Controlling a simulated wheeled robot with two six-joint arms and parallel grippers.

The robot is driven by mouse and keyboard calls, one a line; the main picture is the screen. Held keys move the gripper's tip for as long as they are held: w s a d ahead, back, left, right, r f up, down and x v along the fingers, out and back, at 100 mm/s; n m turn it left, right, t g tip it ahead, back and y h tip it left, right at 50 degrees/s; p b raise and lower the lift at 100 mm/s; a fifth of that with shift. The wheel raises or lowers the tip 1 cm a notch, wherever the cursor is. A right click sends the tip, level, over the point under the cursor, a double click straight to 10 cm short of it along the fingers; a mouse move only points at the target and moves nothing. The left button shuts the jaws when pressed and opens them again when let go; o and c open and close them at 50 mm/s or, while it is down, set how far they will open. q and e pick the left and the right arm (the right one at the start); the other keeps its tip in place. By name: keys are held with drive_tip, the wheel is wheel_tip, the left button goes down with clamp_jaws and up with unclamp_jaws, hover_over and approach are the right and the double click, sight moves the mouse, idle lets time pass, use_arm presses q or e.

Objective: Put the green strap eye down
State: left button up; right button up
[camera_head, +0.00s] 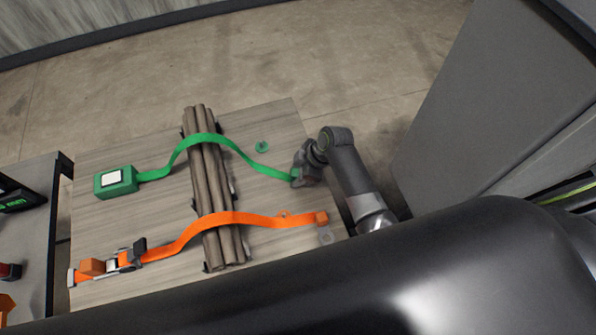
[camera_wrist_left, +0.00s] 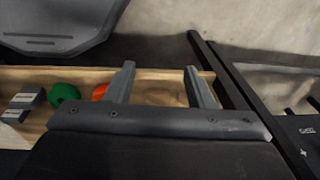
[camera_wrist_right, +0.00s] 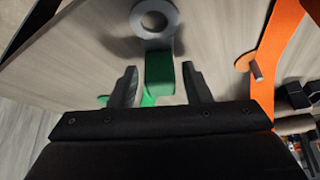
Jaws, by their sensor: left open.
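The green strap (camera_head: 236,148) runs from a green box (camera_head: 116,181) over a bundle of brown rods to my right gripper (camera_head: 300,176). In the right wrist view its green end block (camera_wrist_right: 160,74) lies between the fingertips, with a gap on both sides. The grey ring of the strap eye (camera_wrist_right: 138,20) points away from my gripper, low over the table; its shadow shows, and I cannot tell whether it touches. My right gripper (camera_wrist_right: 160,84) is open around the end. My left gripper (camera_wrist_left: 157,82) is open and empty in its wrist view, and outside the head view.
The rod bundle (camera_head: 213,185) stands across the wooden table (camera_head: 265,118). A small green round piece (camera_head: 262,147) lies behind. A dark side table (camera_head: 30,225) stands left.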

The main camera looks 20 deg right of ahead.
drive_tip(key=shift+o, duration=0.3)
drive_tip(key=shift+r, duration=0.15)
drive_tip(key=shift+r, duration=0.15)
drive_tip(key=v, duration=1.1)
drive_tip(key=shift+d+r, duration=0.2)
drive_tip(key=shift+r, duration=0.15)
